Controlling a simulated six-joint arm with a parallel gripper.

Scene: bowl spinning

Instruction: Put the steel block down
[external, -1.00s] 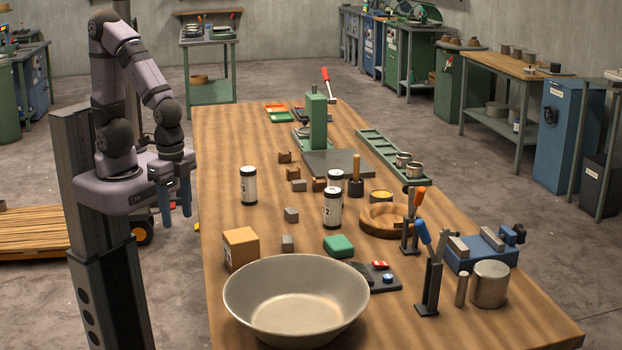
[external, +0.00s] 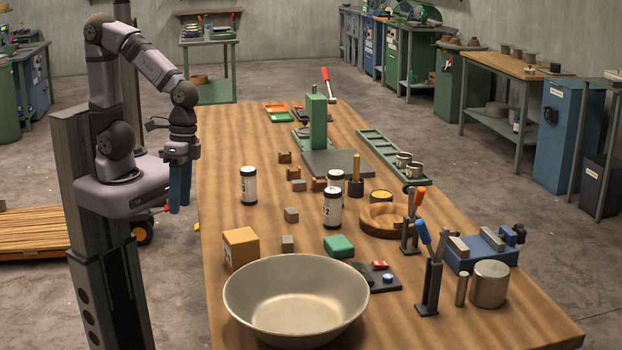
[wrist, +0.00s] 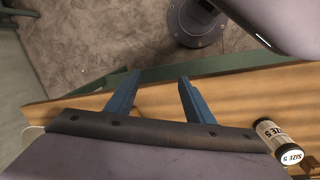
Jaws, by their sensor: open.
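Several small grey blocks lie on the wooden table: one stands beside the wooden box (external: 288,243), another grey block (external: 291,214) lies a little farther back, and another (external: 299,185) lies near the small brown pieces. I cannot tell which of them is the steel block. My gripper (external: 180,208) hangs by the table's left edge, pointing down, away from all the blocks. In the wrist view its two blue fingers (wrist: 157,80) are spread apart with nothing between them. No block shows in the wrist view.
A large metal bowl (external: 296,303) stands at the near end of the table. White-labelled cans (external: 249,186), a green block (external: 339,246), a wooden ring (external: 383,219), toggle clamps (external: 430,285) and a green press (external: 318,125) fill the middle and right.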

